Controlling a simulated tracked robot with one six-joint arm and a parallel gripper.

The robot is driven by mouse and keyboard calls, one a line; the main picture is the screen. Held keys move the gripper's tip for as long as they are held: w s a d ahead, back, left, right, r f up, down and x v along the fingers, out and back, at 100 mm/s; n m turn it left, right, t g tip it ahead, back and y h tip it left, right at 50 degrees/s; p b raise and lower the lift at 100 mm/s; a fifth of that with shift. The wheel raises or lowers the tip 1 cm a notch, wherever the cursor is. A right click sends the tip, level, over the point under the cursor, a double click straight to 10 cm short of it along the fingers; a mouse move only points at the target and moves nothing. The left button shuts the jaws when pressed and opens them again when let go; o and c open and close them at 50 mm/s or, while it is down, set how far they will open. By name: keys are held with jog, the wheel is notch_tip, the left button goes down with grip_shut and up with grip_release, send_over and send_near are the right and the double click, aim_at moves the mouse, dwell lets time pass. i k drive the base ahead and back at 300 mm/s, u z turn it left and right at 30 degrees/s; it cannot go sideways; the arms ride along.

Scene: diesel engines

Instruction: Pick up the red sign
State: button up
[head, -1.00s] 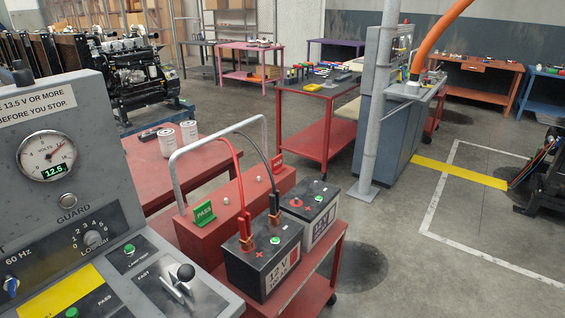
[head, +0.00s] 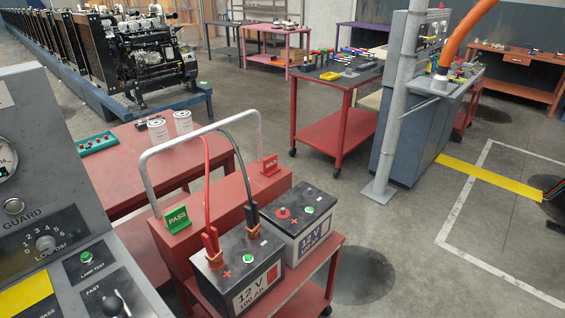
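The red sign (head: 269,164), lettered "HOLD", stands upright at the far right end of the red toolbox-like case (head: 225,205) on the red cart. A green "PASS" sign (head: 177,218) stands at the near left end of the same case. A grey hoop handle (head: 150,170) arches over the case. My gripper does not show in the head view.
Two 12 V batteries (head: 238,268) (head: 300,220) sit right of the case, with red and black clamped leads on the nearer one. A control console (head: 50,240) fills the left. A red table (head: 110,185) stands behind. Open floor (head: 420,250) lies right.

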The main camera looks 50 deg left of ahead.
aim_at(270, 164)
jog(key=i, duration=2.35)
jog(key=u, duration=2.95)
